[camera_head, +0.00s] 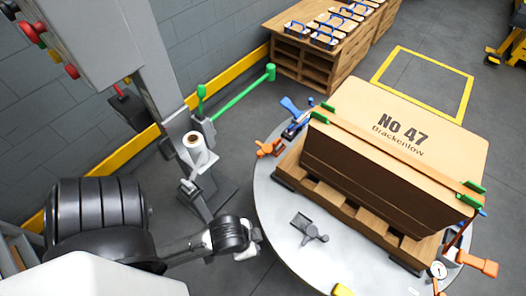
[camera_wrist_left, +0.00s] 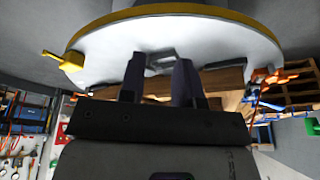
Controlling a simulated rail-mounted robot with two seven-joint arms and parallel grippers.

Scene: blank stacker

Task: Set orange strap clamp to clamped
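An orange handle (camera_head: 268,148) sits at the left rim of the round table, near a blue handle (camera_head: 293,108). Another orange handle (camera_head: 478,263) sticks out at the table's right side beside a round gauge (camera_head: 438,270). I cannot tell which is the strap clamp meant. An orange strap (camera_head: 395,150) runs over the cardboard stack (camera_head: 415,110) between green corner pieces. Orange parts (camera_wrist_left: 265,88) also show right of my fingers in the left wrist view. My left gripper (camera_head: 252,240) is left of the table; its two fingers (camera_wrist_left: 158,78) stand apart and empty. My right gripper is out of view.
The stack rests on a wooden pallet (camera_head: 340,196) on the round table (camera_head: 275,215). A grey fitting (camera_head: 308,227) lies on the table's near side. A post with a white roll (camera_head: 195,150) stands to the left. A wooden bench (camera_head: 290,65) stands behind.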

